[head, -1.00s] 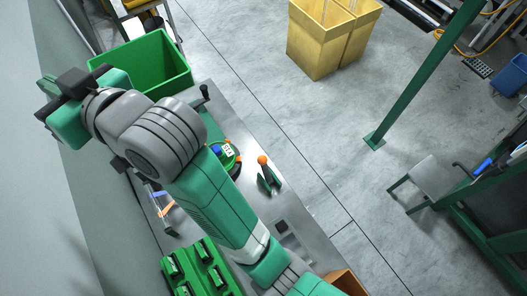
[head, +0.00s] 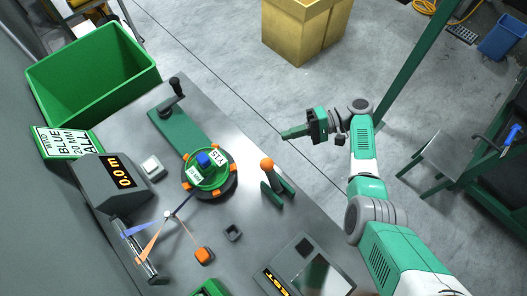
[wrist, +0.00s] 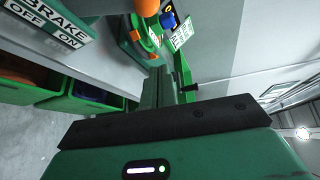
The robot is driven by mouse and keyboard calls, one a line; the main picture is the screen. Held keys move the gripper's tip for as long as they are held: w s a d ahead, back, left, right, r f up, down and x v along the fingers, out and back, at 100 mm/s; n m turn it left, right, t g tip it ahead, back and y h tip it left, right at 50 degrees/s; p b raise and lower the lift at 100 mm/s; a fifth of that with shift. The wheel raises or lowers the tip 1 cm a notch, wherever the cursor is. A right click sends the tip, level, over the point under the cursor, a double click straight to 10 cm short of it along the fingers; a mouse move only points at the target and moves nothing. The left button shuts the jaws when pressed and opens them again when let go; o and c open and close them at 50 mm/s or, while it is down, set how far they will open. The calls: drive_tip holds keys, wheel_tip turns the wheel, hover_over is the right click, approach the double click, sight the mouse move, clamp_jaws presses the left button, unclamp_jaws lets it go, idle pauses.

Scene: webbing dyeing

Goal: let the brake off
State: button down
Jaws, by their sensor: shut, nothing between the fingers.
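In the wrist view the orange knob (wrist: 147,6) shows at the top edge, and a BRAKE OFF ON sign (wrist: 45,20) is at upper left. Which mark the lever stands at cannot be told. My gripper (head: 285,135) is shut and empty, up and right of the knob in the head view, apart from it. Its green fingers (wrist: 165,86) also show in the wrist view.
A round green reel (head: 207,176) with orange clips and a blue knob is left of the lever. Open floor lies right of the bench.

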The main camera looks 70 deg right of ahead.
sight(271, 174)
drive_tip(key=shift+s+f+t, duration=0.4)
drive_tip(key=shift+s, duration=0.4)
drive_tip(key=w+a+p, duration=0.2)
drive_tip(key=w+a, duration=0.4)
drive_tip(key=a, duration=0.1)
drive_tip(key=shift+a+f, duration=0.15)
drive_tip(key=shift+a, duration=0.05)
drive_tip(key=shift+w, duration=0.15)
